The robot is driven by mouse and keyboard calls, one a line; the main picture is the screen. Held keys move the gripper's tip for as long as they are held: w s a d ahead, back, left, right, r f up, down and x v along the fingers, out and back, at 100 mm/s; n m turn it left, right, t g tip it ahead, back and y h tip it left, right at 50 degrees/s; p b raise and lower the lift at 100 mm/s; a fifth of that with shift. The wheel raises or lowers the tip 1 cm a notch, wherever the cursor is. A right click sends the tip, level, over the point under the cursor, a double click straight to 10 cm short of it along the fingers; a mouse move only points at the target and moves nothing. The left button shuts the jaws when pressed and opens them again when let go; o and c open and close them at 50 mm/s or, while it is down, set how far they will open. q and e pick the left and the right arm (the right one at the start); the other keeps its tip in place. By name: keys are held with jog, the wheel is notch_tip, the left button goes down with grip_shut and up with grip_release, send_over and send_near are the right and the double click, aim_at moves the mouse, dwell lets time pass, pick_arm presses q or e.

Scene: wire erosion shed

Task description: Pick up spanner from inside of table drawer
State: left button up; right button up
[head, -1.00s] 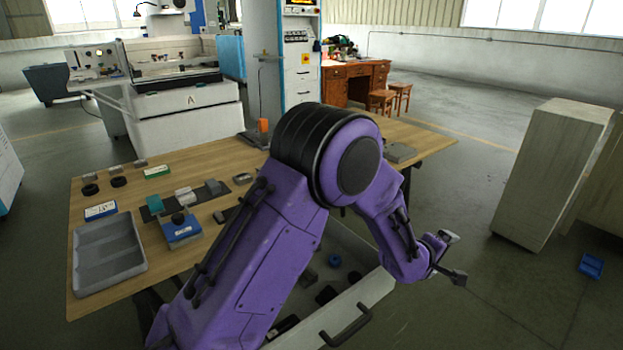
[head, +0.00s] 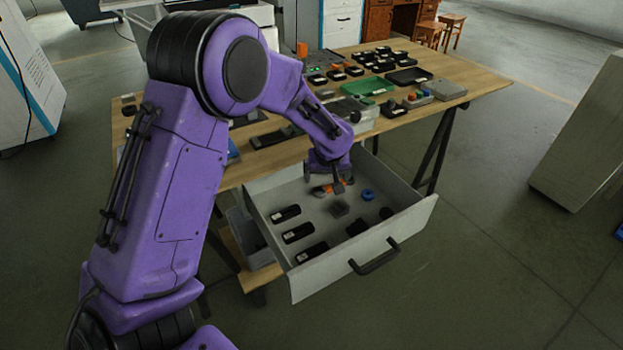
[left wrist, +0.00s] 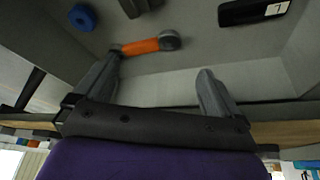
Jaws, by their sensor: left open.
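The spanner (head: 325,189) has an orange handle and lies in the open table drawer (head: 322,272), towards its back, partly hidden by my left gripper (head: 341,186). In the left wrist view the spanner (left wrist: 145,46) shows its orange handle and a grey rounded end. There my left gripper (left wrist: 159,70) is open, its fingers spread and nothing held between them. The left finger's tip overlaps one end of the spanner in the picture; I cannot tell if they touch. My right gripper is not in view.
The drawer also holds a blue ring (head: 368,195), several black labelled boxes (head: 298,232) and a dark grey block (head: 339,208). The wooden tabletop (head: 480,77) overhangs the drawer's back and carries trays and small parts.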

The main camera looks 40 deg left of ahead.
aim_at(324, 194)
pick_arm(q)
jog(key=x, duration=0.3)
jog(key=b+x, duration=0.1)
jog(key=x, duration=0.6)
jog(key=shift+s+a+f, duration=0.15)
jog(key=shift+a+f, duration=0.05)
jog(key=shift+f, duration=0.15)
jog(key=shift+r, duration=0.1)
jog(key=shift+c, duration=0.3)
jog(key=c, duration=1.7)
grip_shut()
